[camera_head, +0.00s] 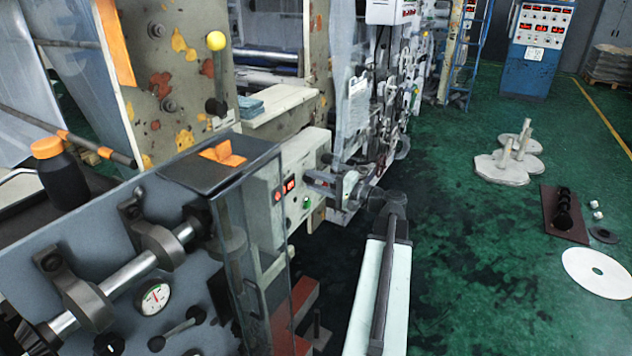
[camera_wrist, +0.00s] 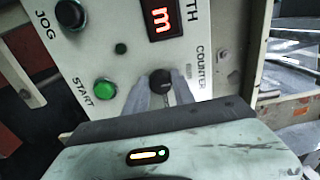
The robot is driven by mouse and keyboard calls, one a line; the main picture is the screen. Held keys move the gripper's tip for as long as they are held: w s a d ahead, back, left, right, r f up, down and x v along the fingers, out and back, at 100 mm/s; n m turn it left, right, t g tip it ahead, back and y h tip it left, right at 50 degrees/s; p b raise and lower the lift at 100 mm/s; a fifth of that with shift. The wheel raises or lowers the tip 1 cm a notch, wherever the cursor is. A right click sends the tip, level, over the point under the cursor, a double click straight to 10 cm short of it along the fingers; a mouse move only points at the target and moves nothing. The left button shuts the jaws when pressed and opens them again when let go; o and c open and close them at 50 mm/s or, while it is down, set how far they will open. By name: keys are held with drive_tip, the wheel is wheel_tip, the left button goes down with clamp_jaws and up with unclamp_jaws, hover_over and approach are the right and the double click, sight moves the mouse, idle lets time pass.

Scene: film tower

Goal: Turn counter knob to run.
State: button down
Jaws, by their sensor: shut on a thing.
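The knob cannot be made out there.
On the panel are a lit green START button (camera_wrist: 104,91), a black JOG button (camera_wrist: 70,14) and a red display (camera_wrist: 162,18). A grey machine housing (camera_head: 150,250) with a gauge stands at front left. The green floor (camera_head: 470,260) at right is mostly open.

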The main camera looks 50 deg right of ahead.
drive_tip(key=c, duration=1.1)
unclamp_jaws()
drive_tip(key=v, duration=0.7)
drive_tip(key=shift+s+d, duration=0.1)
drive_tip(key=shift+s, duration=0.3)
